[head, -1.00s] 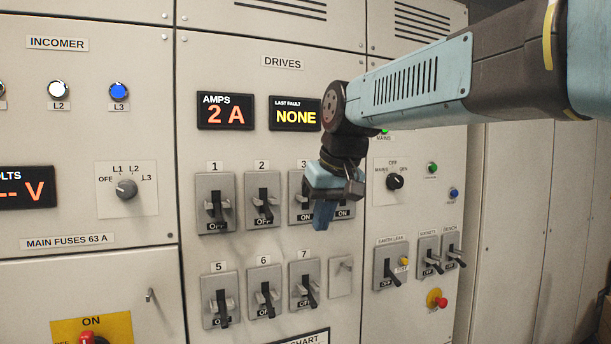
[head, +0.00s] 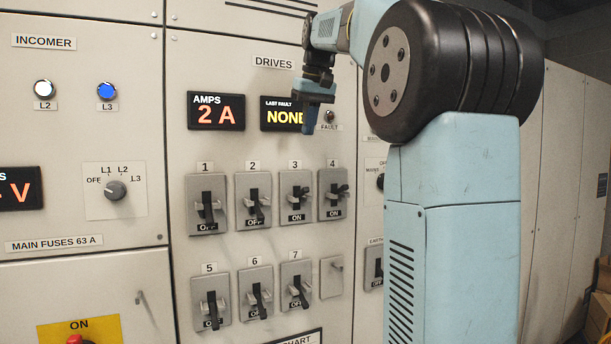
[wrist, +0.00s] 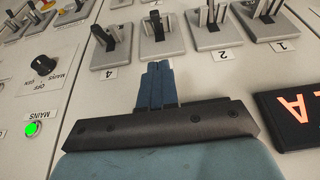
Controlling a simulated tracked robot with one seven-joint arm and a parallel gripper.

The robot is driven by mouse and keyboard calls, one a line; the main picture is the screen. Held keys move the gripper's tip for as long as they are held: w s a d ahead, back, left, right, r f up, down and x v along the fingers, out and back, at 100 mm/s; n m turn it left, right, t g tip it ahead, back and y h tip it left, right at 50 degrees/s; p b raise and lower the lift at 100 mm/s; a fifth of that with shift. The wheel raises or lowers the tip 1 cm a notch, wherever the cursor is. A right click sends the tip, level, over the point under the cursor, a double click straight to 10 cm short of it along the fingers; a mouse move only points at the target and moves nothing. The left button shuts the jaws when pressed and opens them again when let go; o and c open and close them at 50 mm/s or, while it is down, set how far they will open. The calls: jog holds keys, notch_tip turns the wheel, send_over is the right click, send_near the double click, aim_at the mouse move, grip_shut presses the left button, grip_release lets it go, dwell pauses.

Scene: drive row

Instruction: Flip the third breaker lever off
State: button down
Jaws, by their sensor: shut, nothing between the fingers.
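The third breaker (head: 296,197), labelled 3, is a grey plate in the upper row with its black lever up and ON showing beneath. It also shows upside down in the wrist view (wrist: 160,38), just beyond my fingertips, its number hidden behind them. My gripper (head: 308,126) is shut and empty, its blue fingers together. In the head view it appears above breaker 3, in front of the right edge of the fault display. The shut fingers also show in the wrist view (wrist: 157,68); they look apart from the lever.
Breaker 4 (head: 332,194) is close on the right and reads ON. Breakers 1 (head: 207,204) and 2 (head: 253,201) on the left read OFF. Breaker 7 (head: 296,288) is below. My arm covers much of the panel's right side.

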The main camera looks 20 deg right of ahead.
jog(key=shift+w+r, duration=0.2)
jog(key=shift+f, duration=0.1)
send_over(301, 193)
jog(key=f, duration=0.9)
jog(key=shift+d+f, duration=0.2)
jog(key=shift+s+f, duration=0.55)
jog(key=shift+f, duration=0.35)
jog(key=shift+s+f, duration=0.3)
jog(key=shift+f, duration=0.55)
